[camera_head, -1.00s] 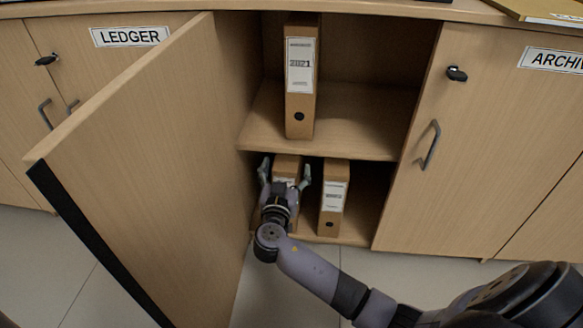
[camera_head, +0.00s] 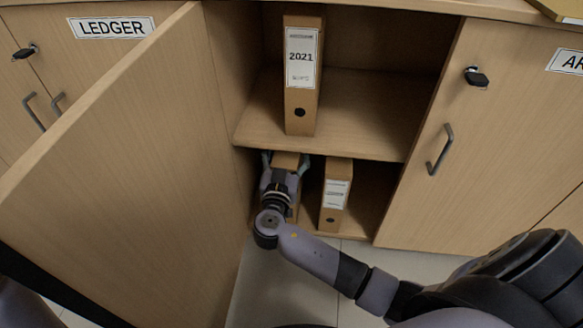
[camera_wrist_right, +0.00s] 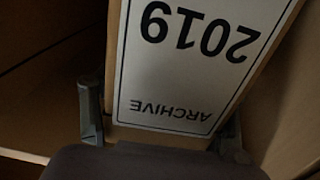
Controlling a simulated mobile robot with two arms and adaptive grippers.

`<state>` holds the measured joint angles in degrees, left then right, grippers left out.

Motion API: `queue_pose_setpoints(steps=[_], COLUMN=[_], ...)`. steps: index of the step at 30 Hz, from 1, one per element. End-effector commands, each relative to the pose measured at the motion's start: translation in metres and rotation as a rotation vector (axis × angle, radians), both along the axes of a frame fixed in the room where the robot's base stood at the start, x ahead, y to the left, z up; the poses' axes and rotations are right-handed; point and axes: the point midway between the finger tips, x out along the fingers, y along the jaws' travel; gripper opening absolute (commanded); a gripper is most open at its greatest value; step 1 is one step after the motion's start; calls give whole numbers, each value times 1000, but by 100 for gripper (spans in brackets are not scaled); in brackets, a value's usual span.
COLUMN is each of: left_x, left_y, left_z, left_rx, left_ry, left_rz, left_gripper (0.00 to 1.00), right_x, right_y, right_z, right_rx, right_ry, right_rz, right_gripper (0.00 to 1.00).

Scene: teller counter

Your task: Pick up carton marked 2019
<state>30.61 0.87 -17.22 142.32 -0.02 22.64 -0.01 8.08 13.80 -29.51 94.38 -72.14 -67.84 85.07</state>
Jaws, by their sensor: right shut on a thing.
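The carton marked 2019 (camera_wrist_right: 190,60) fills the middle of the right wrist view. Its white label reads 2019 and ARCHIVE, upside down there. In the head view the carton (camera_head: 286,160) stands on the lower shelf at the left, mostly hidden behind my right gripper. My right gripper (camera_head: 285,165) is shut on it, with one finger on each side. The fingers also show in the right wrist view (camera_wrist_right: 160,120), along the carton's left and right sides. My left gripper is not in view.
A carton marked 2021 (camera_head: 301,80) stands on the upper shelf (camera_head: 360,130). Another carton (camera_head: 335,195), its label unreadable, stands just right of the gripped one. The open cabinet door (camera_head: 130,170) is at left; a closed door (camera_head: 490,130) with a handle is at right.

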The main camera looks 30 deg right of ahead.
Motion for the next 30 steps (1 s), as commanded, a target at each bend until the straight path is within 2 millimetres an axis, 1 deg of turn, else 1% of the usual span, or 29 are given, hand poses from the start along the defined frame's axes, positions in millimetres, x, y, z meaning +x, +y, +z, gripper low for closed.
queue_pose_setpoints(steps=[1, 2, 26, 27, 30], left_x=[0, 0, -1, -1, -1], left_y=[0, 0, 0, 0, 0], left_z=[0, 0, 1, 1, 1], left_rx=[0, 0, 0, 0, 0], left_ry=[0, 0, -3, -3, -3], left_rz=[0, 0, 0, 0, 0], left_gripper=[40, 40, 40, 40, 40], right_x=[0, 0, 0, 1, 1], right_y=[0, 0, 0, 0, 0], right_z=[0, 0, 1, 4, 4], right_rx=[0, 0, 0, -3, -3], right_ry=[0, 0, -1, -8, -8], right_rz=[-1, -1, 0, 0, 0], right_gripper=[59, 57, 4, 2, 2])
